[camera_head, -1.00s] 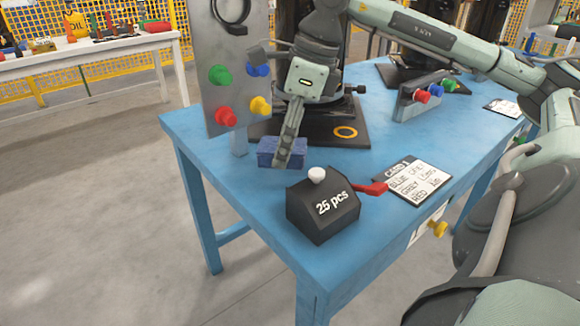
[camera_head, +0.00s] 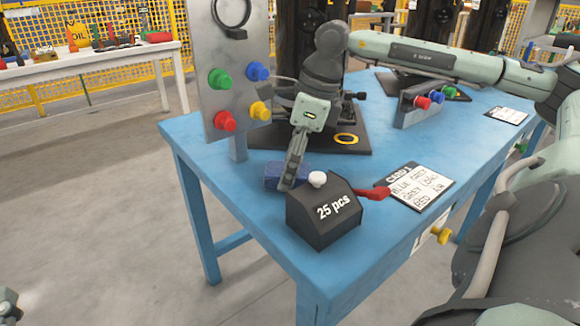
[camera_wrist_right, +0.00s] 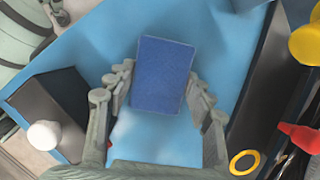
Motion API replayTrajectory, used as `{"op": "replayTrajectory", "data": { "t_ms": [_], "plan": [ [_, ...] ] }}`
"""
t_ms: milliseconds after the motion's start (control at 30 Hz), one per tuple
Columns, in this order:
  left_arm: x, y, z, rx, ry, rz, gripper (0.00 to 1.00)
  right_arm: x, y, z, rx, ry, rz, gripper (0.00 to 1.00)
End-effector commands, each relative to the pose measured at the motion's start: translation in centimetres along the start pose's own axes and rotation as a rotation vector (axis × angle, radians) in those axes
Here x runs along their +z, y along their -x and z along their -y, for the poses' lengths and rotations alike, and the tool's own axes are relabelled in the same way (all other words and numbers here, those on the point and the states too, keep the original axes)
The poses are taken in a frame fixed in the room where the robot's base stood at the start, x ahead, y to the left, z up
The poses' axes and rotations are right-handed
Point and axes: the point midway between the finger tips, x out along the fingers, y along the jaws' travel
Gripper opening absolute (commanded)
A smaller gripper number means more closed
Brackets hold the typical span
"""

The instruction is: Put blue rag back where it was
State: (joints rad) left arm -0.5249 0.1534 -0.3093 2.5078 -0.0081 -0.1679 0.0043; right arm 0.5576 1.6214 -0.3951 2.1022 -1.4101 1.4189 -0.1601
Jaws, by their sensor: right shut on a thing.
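The blue rag (camera_head: 272,176) is a small dark-blue block shape near the left edge of the blue table (camera_head: 190,140), just behind the black "25 pcs" box. My right gripper (camera_head: 290,182) points down and is shut on the rag. In the right wrist view the rag (camera_wrist_right: 162,75) sits between the two fingers of the right gripper (camera_wrist_right: 158,95). Whether the rag touches the tabletop is not clear. A small grey part at the bottom left corner of the head view seems to be my left gripper (camera_head: 8,305); its fingers cannot be made out.
The black "25 pcs" box (camera_head: 325,213) with a white knob and red lever stands close to the rag. A button panel (camera_head: 230,75) rises behind it at left. A card (camera_head: 420,188) lies at right. A dark base plate (camera_head: 352,128) lies behind the gripper.

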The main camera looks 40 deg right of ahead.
Motion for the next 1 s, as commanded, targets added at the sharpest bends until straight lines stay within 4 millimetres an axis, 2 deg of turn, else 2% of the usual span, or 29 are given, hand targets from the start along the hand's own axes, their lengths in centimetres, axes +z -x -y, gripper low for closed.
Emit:
{"op": "replayTrajectory", "data": {
  "t_ms": [200, 233, 400, 733, 800, 1000],
  "plan": [
    [-0.6, 0.0, -0.1, 0.002, 0.002, -0.036, 0.4, 0.0, -0.2, 0.0, 0.0, 0.0, 0.001, 0.29],
    [-0.7, 0.0, -0.1, 0.002, 0.003, -0.039, 0.4, 0.0, -0.2, 0.0, 0.0, 0.0, 0.0, 0.55],
    [-0.7, 0.0, -0.1, 0.002, 0.002, -0.037, 0.4, 0.0, -0.2, 0.0, 0.0, 0.0, 0.0, 0.73],
    [-0.7, -0.1, -0.1, 0.002, 0.002, -0.032, 0.4, 0.0, 0.0, 0.0, 0.0, 0.0, 0.001, 0.73],
    [-0.1, -0.1, 0.0, 0.0, 0.0, 0.004, 0.4, 0.1, 0.2, 0.0, 0.0, 0.0, 0.001, 0.73],
    [2.4, 0.2, 1.0, -0.018, -0.021, 0.125, 0.4, 0.1, 4.2, 0.1, -0.005, -0.001, 0.003, 0.73]
  ]
}}
